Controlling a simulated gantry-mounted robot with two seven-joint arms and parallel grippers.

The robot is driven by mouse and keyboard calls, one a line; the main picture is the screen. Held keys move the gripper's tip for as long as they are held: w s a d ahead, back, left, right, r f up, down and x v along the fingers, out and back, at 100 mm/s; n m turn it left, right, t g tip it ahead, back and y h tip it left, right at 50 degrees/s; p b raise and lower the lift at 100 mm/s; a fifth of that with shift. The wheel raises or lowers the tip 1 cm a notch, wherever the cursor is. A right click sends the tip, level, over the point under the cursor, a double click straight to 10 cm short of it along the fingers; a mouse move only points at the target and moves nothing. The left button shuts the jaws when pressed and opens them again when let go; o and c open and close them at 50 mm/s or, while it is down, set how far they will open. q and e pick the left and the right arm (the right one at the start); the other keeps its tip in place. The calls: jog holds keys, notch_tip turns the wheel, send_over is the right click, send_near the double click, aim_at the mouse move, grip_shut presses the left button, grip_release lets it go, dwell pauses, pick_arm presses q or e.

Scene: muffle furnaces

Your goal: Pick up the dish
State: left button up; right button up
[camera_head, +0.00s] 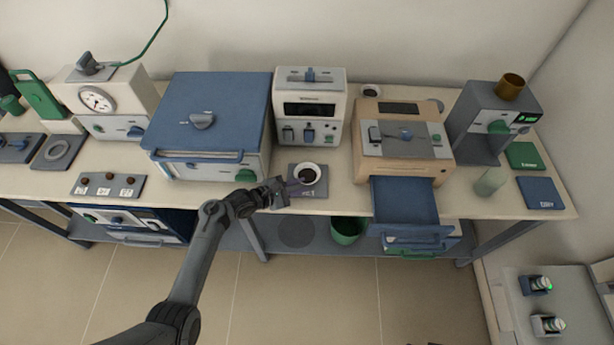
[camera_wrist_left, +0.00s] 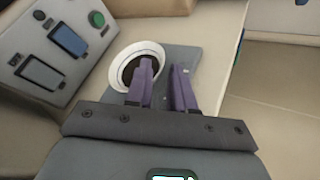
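The dish (camera_head: 307,174) is a small white round bowl with a dark inside. It sits upright on a grey mat (camera_head: 320,190) near the front edge of the bench. My left gripper (camera_head: 290,187) is at the dish's front-left side. In the left wrist view, the purple fingers of my left gripper (camera_wrist_left: 162,67) are apart. One finger overlaps the inside of the dish (camera_wrist_left: 137,60) and the other is outside it over the mat (camera_wrist_left: 187,58). I cannot tell whether either finger touches the rim. My right gripper is not in view.
A white machine (camera_head: 310,110) stands behind the dish. A large blue-lidded furnace (camera_head: 210,115) is to the left, and a tan machine (camera_head: 402,145) with a blue tray (camera_head: 404,200) out front is to the right. Another small dish (camera_head: 371,91) is at the back.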

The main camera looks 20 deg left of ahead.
aim_at(316, 180)
pick_arm(q)
jog(key=shift+b+x, duration=0.5)
jog(key=shift+x, duration=1.4)
grip_shut()
jog(key=shift+r, duration=0.2)
